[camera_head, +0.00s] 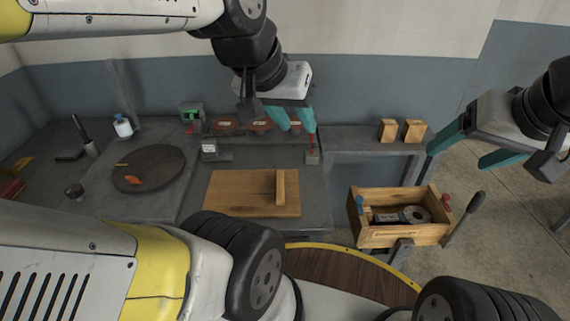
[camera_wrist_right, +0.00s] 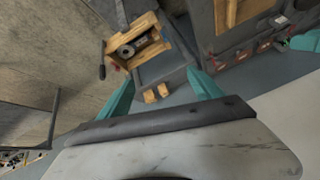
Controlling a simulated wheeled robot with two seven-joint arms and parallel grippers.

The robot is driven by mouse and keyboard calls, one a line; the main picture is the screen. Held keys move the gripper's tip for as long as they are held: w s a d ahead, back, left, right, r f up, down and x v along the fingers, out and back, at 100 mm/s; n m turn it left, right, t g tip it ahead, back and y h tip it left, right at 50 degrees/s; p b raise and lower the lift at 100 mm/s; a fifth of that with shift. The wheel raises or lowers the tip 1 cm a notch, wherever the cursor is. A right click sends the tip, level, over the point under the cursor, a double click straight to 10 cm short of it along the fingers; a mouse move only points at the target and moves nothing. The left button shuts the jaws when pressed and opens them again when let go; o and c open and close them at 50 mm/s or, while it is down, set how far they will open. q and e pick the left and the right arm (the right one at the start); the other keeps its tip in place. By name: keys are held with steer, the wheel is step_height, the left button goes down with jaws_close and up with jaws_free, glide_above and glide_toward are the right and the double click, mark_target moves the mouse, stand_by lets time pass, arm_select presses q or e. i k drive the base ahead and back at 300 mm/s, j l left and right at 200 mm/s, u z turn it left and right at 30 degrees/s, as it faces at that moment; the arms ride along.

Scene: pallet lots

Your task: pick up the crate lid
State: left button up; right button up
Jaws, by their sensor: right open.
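The crate lid (camera_head: 235,192) is a flat wooden board with a raised wooden bar (camera_head: 281,188) near its right end, lying on the grey workbench. Part of it shows at the top of the right wrist view (camera_wrist_right: 240,10). My left gripper (camera_head: 292,120) has teal fingers, open and empty, above the back of the bench behind the lid.
Two small wooden blocks (camera_head: 388,130) stand on the back ledge. A dark round turntable (camera_head: 148,169) with an orange piece is left of the lid. A red-topped post (camera_head: 312,150) stands behind the lid's right side. A dark lever (camera_head: 465,216) rises beside the crate.

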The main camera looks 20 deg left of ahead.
mark_target(237, 194)
steer(key=k+u, duration=0.15)
steer(key=u, duration=0.25)
steer(key=k+j+u, duration=0.1)
steer(key=u, duration=0.3)
steer(key=k+j+u, duration=0.1)
steer(key=u, duration=0.3)
